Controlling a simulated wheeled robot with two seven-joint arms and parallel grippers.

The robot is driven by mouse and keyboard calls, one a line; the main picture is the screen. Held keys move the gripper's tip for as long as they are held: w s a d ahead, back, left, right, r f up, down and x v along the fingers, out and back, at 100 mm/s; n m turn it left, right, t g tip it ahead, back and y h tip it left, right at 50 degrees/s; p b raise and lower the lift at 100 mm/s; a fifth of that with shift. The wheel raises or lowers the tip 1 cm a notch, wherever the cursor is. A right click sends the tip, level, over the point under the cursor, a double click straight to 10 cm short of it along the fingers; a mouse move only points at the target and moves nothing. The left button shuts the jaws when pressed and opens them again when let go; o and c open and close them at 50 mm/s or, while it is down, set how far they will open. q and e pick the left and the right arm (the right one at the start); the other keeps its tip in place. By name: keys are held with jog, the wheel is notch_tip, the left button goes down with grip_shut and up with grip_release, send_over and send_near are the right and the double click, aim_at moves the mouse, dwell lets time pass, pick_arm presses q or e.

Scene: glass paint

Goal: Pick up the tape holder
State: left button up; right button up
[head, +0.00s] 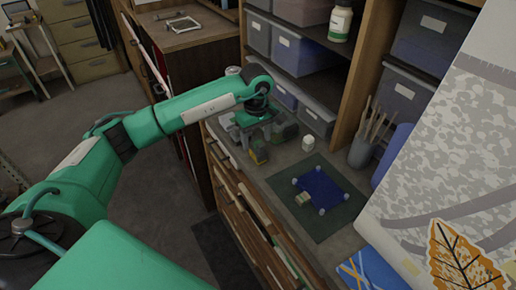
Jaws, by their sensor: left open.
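My left arm reaches in from the left, and its gripper (268,143) points down over the counter, close to its left edge. The gripper is open. Small grey and yellow-green parts show at and under the gripper. I cannot tell which are its fingers and which belong to an object there, possibly the tape holder. No tape holder can be made out with certainty. My right gripper is not in view.
The wooden counter (258,172) holds a dark green mat (336,218) with a blue square (325,184) and a small pale block (303,198). A white jar (308,143) and a brush cup (362,152) stand behind. Shelves with bins (299,54) rise at the back.

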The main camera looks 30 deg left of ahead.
aim_at(258, 142)
pick_arm(q)
jog(key=shift+d+f+p, duration=0.1)
jog(key=shift+f+p, duration=0.35)
jog(key=shift+p, duration=0.1)
notch_tip(258, 142, down, 4)
jog(key=shift+d+p, duration=0.15)
jog(key=shift+p, duration=1)
jog(key=shift+f, duration=0.25)
jog(key=c, duration=1.1)
jog(key=shift+r, duration=0.1)
jog(key=shift+w+r+b, duration=0.1)
jog(key=shift+r+b, duration=0.2)
jog(key=shift+r, duration=0.15)
jog(key=shift+r+b, duration=2.9)
jog(key=shift+r, duration=6.6)
